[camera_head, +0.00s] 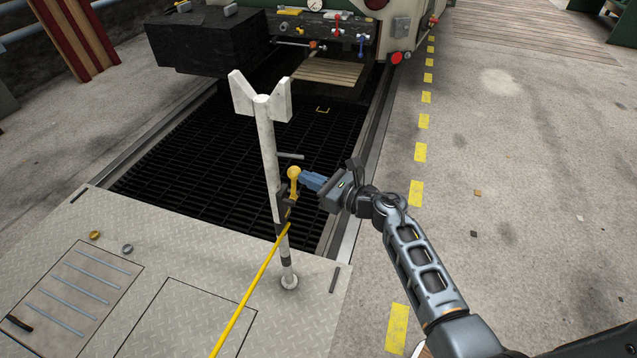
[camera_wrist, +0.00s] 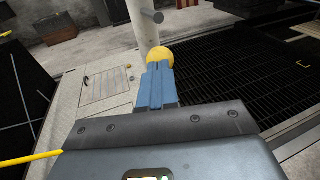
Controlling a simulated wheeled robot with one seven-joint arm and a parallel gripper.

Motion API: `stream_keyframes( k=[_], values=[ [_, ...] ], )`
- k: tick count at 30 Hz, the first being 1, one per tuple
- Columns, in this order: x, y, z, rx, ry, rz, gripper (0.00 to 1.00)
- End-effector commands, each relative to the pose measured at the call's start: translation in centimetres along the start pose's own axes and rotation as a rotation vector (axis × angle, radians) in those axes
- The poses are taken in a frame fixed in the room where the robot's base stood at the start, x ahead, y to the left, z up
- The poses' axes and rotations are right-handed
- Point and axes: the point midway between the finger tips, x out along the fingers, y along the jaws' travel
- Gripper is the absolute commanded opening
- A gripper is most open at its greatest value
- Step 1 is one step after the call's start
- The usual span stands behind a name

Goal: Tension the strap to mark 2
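A yellow strap (camera_head: 250,292) runs taut from a dark and yellow ratchet (camera_head: 284,207) on a white post (camera_head: 268,150) toward the bottom edge. A strap piece also shows in the wrist view (camera_wrist: 30,160). A lever with a yellow ball knob (camera_head: 294,173) rises from the ratchet; the knob shows in the wrist view (camera_wrist: 160,54). My gripper (camera_head: 303,178) is at the knob's right side. Its blue fingers (camera_wrist: 160,70) are together, with their tips against or just before the knob; I cannot tell if they touch it. No numbered mark is readable.
The post has a forked top and stands on a metal plate (camera_head: 90,250) beside a dark grated pit (camera_head: 190,150). A tram front (camera_head: 335,30) with levers and a gauge is at the back. The concrete floor (camera_head: 520,150) at right is mostly clear.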

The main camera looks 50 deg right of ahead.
Motion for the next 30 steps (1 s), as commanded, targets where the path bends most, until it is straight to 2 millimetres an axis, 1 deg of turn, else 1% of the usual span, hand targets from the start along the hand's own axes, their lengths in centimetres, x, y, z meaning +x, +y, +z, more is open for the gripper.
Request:
stream_keyframes(
  k=[11, 18, 22, 30],
  values=[
    [0.1, 0.0, 0.1, -0.001, 0.003, 0.001, 0.00],
    [1.2, 0.2, 0.8, -0.014, 0.052, 0.003, 0.00],
    [1.6, 0.2, 0.6, -0.020, 0.069, 0.001, 0.00],
    [1.5, 0.2, 0.4, -0.020, 0.070, 0.001, 0.00]
  ],
)
